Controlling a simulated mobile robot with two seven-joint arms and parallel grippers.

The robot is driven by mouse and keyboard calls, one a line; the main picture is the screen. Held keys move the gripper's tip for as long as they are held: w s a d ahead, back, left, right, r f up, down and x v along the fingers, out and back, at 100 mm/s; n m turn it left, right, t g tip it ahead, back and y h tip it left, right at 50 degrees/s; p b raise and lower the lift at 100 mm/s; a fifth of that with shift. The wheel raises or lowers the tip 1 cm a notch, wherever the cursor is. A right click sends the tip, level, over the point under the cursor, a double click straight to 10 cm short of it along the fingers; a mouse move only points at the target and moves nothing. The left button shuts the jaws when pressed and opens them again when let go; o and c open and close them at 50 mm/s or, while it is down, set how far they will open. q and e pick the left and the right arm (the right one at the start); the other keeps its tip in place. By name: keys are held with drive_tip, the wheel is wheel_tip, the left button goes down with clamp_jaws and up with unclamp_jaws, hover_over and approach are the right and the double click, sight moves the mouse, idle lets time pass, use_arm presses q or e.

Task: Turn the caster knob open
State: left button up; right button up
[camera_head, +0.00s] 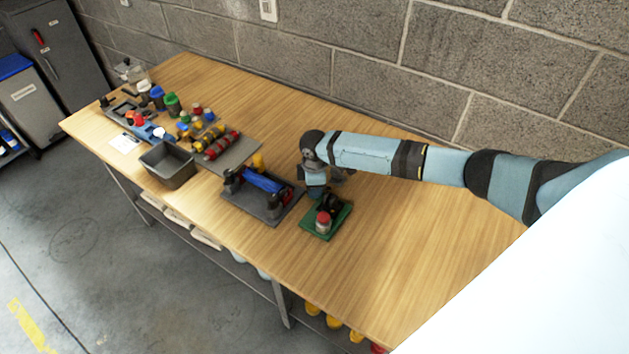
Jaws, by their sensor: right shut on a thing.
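A small green pad (318,233) lies on the wooden table. A dark caster-like part stands on it, beside a small red-topped piece (323,217). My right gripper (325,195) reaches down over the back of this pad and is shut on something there. The held thing looks like the dark knob part, but the gripper hides most of it and the detail is too small to be sure. My left gripper is not in view.
A dark tray with a blue part (262,183) sits just left of the green pad. Further left are a grey bin (168,165), a tray with red and yellow parts (232,152) and several small coloured pieces. The table's right part (400,250) is clear. A block wall (350,50) stands behind.

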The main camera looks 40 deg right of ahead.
drive_tip(key=n+p, duration=0.1)
drive_tip(key=n, duration=0.2)
drive_tip(key=shift+n, duration=0.4)
drive_tip(key=shift+n+p, duration=0.3)
drive_tip(key=shift+n, duration=0.9)
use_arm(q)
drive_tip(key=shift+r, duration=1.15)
use_arm(e)
drive_tip(key=shift+a+n, duration=0.1)
drive_tip(key=shift+n, duration=1)
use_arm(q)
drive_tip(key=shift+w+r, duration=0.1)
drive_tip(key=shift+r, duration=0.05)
use_arm(e)
drive_tip(key=o, duration=0.9)
drive_tip(key=shift+r, duration=0.1)
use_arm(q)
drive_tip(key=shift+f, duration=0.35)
use_arm(e)
wheel_tip(320, 180, up, 14)
drive_tip(key=shift+f, duration=0.15)
